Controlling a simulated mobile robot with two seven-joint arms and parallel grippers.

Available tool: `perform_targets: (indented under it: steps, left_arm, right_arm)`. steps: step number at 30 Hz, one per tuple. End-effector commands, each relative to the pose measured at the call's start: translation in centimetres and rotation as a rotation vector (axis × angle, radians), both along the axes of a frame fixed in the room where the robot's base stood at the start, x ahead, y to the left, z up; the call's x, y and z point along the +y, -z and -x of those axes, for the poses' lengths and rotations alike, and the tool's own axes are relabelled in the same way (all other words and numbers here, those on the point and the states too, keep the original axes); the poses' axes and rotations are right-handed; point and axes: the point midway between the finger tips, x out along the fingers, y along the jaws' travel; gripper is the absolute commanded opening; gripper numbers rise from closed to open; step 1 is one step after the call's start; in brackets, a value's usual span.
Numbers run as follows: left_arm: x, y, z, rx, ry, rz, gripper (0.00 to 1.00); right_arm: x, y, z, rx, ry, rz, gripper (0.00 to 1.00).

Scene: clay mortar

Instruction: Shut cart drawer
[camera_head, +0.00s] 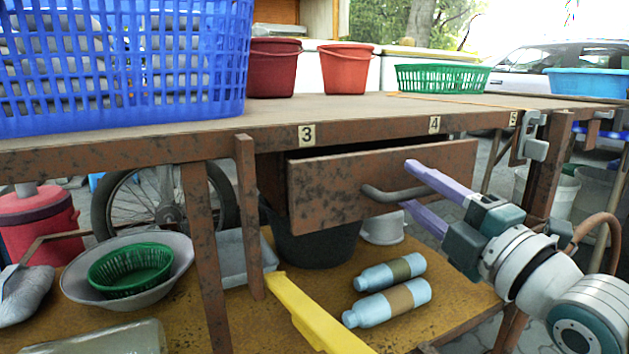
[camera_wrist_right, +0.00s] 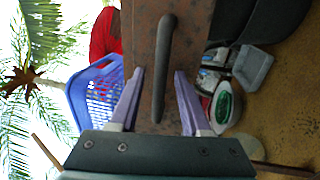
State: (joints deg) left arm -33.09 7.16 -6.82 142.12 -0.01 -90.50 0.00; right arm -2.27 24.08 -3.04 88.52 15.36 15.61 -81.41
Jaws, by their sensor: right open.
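The cart drawer (camera_head: 330,182) has a rusty brown front and stands partly pulled out under the cart's top. A dark gap shows above its front edge. Its dark curved handle (camera_head: 383,194) sticks out toward me. My right gripper (camera_head: 408,186) is open at the right part of the handle. In the right wrist view, the handle (camera_wrist_right: 164,60) runs lengthwise before the drawer front (camera_wrist_right: 193,30), and its near end lies between the open fingers (camera_wrist_right: 159,74). I cannot tell whether a finger touches it. My left gripper is not in view.
The cart's top (camera_head: 340,108) carries a blue basket (camera_head: 120,65), red buckets (camera_head: 345,70) and a green basket (camera_head: 440,78). Two pale bottles (camera_head: 390,272) and a yellow bar (camera_head: 310,315) show at the lower shelf. A metal clamp (camera_head: 533,140) hangs right of the drawer.

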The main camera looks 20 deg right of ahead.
Motion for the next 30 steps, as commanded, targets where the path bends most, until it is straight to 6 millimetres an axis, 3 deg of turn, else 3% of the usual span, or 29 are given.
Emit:
perform_targets:
  steps: [3,16,30]
  left_arm:
    - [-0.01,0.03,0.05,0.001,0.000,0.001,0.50]
    - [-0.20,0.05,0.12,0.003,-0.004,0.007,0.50]
    - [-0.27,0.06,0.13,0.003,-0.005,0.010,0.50]
  right_arm:
    - [0.00,0.01,0.00,0.000,0.000,0.000,0.47]
    - [-0.01,-0.01,-0.02,-0.001,0.000,0.000,0.00]
    - [-0.01,-0.01,-0.01,0.000,0.000,0.000,0.00]
